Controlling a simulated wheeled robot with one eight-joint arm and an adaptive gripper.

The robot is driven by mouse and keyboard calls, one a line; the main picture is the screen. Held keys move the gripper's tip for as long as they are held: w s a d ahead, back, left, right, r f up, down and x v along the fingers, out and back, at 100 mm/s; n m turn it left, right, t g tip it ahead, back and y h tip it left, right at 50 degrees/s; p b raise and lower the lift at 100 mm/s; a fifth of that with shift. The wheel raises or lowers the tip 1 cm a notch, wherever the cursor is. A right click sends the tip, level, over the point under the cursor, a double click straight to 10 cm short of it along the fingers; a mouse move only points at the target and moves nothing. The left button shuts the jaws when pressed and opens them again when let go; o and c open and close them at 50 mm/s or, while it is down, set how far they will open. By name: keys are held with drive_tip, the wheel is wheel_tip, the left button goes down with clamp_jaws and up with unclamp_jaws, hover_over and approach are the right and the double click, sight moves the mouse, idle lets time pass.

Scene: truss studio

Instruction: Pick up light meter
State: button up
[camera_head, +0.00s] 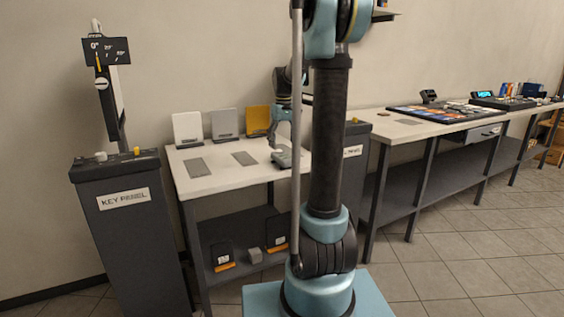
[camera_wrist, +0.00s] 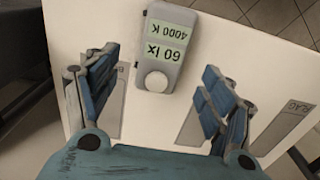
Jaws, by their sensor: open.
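The light meter (camera_wrist: 164,52) is a grey device with a white round dome and two pale green labels reading "60 lx" and "4000 K". It lies on the white table between and just beyond my fingers in the wrist view. In the head view the light meter (camera_head: 287,158) is at the right part of the small table, partly hidden by my arm. My gripper (camera_wrist: 158,86) is open, with one blue-padded finger on each side. The fingers look apart from the meter. In the head view my gripper (camera_head: 276,138) is small and partly covered by my arm.
The white table (camera_head: 215,178) carries grey flat patches and white, grey and yellow cards (camera_head: 258,120) at its back. A dark key panel pedestal (camera_head: 130,225) stands left. A long bench (camera_head: 400,130) with trays is right. The lower shelf holds small items.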

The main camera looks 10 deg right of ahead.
sight(283, 155)
drive_tip(key=shift+s+a+f, duration=0.1)
drive_tip(key=shift+f, duration=1.3)
drive_tip(key=shift+s+f, duration=0.1)
drive_tip(key=shift+f, duration=1.25)
drive_tip(key=c, duration=1.2)
